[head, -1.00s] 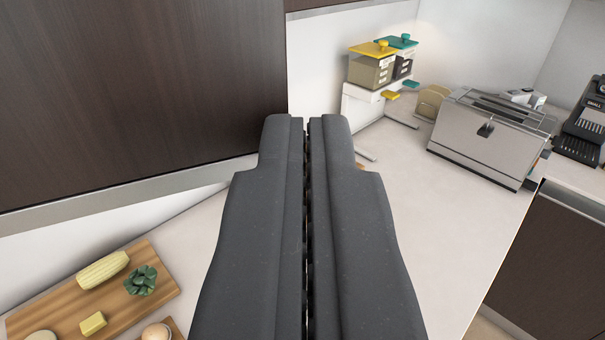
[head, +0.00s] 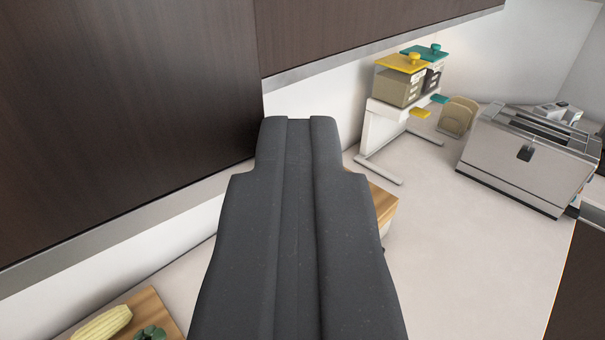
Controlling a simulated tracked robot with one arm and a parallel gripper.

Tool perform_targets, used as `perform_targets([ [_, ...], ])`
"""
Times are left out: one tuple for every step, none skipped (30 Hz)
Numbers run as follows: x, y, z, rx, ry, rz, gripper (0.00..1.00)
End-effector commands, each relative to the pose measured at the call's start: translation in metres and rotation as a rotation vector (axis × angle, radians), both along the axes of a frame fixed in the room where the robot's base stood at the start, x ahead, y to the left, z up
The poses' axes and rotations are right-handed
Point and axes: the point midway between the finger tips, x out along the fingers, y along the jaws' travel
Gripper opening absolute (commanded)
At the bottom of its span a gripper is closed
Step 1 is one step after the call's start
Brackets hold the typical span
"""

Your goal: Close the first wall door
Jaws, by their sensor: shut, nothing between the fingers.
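A large dark wood wall door (head: 120,110) with a silver strip along its bottom fills the upper left of the head view. Its upper and left parts are out of frame. Its right vertical edge lies just left of my gripper's tip. I cannot tell whether this is the first wall door or how far it stands open. My gripper (head: 298,122) is shut and empty, its dark grey fingers pressed together and pointing forward. Its tip overlaps the door's lower right corner closely in the picture; I cannot tell whether they touch.
Another dark cabinet front (head: 365,30) runs along the top, right of the door. On the white counter (head: 470,250) stand a white rack (head: 385,125) with yellow- and teal-lidded boxes, a toaster (head: 530,155) and a wooden block (head: 382,205). A board with corn (head: 103,323) lies at lower left.

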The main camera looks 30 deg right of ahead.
Motion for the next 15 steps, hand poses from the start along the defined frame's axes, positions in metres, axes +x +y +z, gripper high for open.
perform_targets([
  [0.002,0.005,0.001,-0.001,-0.002,0.006,0.0],
  [0.002,0.004,0.001,-0.001,-0.002,0.006,0.0],
  [0.001,0.003,0.002,-0.001,-0.003,0.004,0.0],
  [0.0,0.002,0.002,-0.002,-0.004,0.003,0.0],
  [0.0,0.001,0.003,-0.002,-0.004,0.002,0.0],
  [0.0,0.0,0.001,-0.001,-0.003,0.0,0.0],
  [-0.001,-0.001,0.001,-0.002,-0.002,-0.001,0.0],
  [-0.002,-0.003,0.002,-0.002,-0.003,-0.003,0.0],
  [-0.002,-0.004,0.003,-0.002,-0.003,-0.005,0.0],
  [-0.003,-0.005,0.002,-0.002,-0.003,-0.006,0.0],
  [-0.003,-0.006,0.002,-0.002,-0.003,-0.007,0.0],
  [-0.003,-0.006,0.002,-0.003,-0.003,-0.008,0.0],
  [-0.003,-0.007,0.002,-0.003,-0.003,-0.008,0.0],
  [-0.004,-0.007,0.002,-0.001,-0.003,-0.008,0.0],
  [-0.004,-0.007,0.001,-0.002,-0.002,-0.009,0.0],
])
